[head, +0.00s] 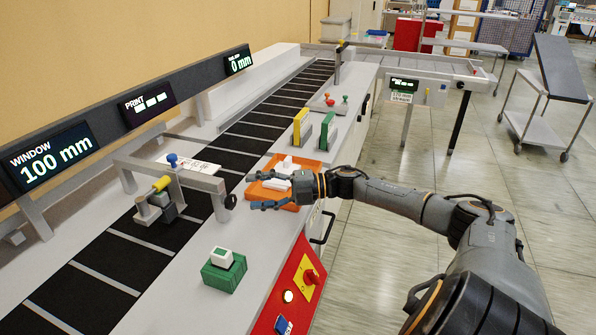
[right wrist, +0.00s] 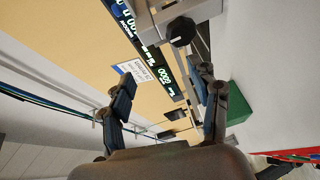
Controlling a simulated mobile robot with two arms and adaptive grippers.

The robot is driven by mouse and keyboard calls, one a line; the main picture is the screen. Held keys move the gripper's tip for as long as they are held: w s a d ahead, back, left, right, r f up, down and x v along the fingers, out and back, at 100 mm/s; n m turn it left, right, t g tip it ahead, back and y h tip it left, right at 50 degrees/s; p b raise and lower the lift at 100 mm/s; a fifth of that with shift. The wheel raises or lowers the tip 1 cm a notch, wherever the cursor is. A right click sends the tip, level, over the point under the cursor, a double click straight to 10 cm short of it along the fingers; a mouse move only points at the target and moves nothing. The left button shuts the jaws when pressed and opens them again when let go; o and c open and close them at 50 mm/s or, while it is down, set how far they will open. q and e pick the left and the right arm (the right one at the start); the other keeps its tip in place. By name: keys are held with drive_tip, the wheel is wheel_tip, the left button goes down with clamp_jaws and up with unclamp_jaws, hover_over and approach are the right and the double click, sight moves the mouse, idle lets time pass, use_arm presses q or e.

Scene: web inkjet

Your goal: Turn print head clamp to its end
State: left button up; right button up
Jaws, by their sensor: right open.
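A grey bracket (head: 205,181) bridges the belt. It carries a print head with a yellow cylinder (head: 162,183), a blue knob (head: 172,159) on top, and a round black knob (head: 230,201) at its right end. I cannot tell which of these parts is the print head clamp. My right gripper (head: 251,192) is open and empty, pointing left just right of the black knob, apart from it. In the right wrist view, the black knob (right wrist: 181,31) is ahead of the two spread fingers (right wrist: 160,78), near the top. My left gripper is not in view.
An orange tray (head: 270,192) with white pieces lies under and behind my right gripper. A green block with a white top (head: 224,270) stands nearer on the ledge. A red panel (head: 295,285) with a rotary switch is at the front edge. Yellow and green plates (head: 301,127) stand farther back.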

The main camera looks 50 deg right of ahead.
drive_tip(key=p+v, duration=0.3)
drive_tip(key=v, duration=0.6)
drive_tip(key=shift+s+f+p, duration=0.25)
drive_tip(key=shift+f+p, duration=0.05)
drive_tip(key=shift+f, duration=0.25)
drive_tip(key=shift+d, duration=0.1)
idle(0.4)
idle(0.4)
